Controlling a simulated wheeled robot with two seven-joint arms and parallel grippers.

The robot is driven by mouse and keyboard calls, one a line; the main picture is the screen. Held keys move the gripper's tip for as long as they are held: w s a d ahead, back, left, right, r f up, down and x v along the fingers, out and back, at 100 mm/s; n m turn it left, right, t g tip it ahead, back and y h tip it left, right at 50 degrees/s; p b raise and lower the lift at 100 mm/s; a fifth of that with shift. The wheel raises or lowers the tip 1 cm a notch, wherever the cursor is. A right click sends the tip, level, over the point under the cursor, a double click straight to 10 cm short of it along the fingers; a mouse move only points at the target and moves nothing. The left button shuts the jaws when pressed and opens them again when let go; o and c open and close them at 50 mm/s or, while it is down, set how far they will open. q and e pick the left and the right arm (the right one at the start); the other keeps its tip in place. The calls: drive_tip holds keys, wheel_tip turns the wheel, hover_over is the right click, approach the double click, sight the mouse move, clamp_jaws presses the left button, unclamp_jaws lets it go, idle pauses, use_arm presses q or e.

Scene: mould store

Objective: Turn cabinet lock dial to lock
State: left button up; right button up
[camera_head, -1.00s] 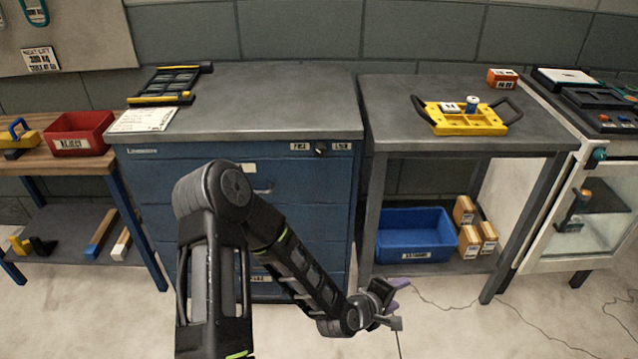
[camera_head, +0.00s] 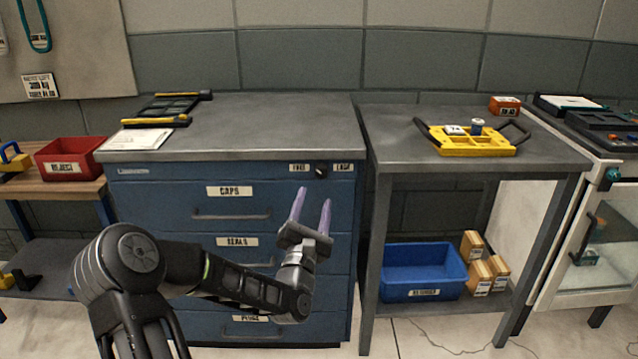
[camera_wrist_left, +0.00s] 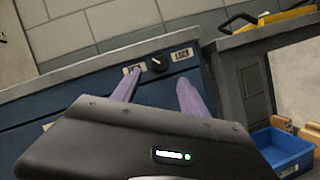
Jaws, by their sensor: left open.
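The lock dial (camera_head: 321,171) is a small dark round knob at the upper right of the blue cabinet (camera_head: 180,205), between two white labels. It also shows in the left wrist view (camera_wrist_left: 157,64), with a light mark on it, between a left label (camera_wrist_left: 131,70) and a right label (camera_wrist_left: 182,54). My left gripper (camera_head: 312,204) is open and empty, its two purple fingers pointing up in front of the cabinet, just below the dial and apart from it. In the left wrist view the dial shows beyond the fingertips, between them. My right gripper is not in view.
The grey cabinet top holds a black and yellow frame (camera_head: 167,108) and a white sheet (camera_head: 137,139). A grey table (camera_head: 400,135) at right carries a yellow tray (camera_head: 470,147), with a blue bin (camera_head: 423,293) below. A red bin (camera_head: 70,168) stands at left.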

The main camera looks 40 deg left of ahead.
sight(321, 176)
use_arm(q)
drive_tip(key=x, duration=0.7)
drive_tip(key=shift+w, duration=0.1)
clamp_jaws()
idle(0.4)
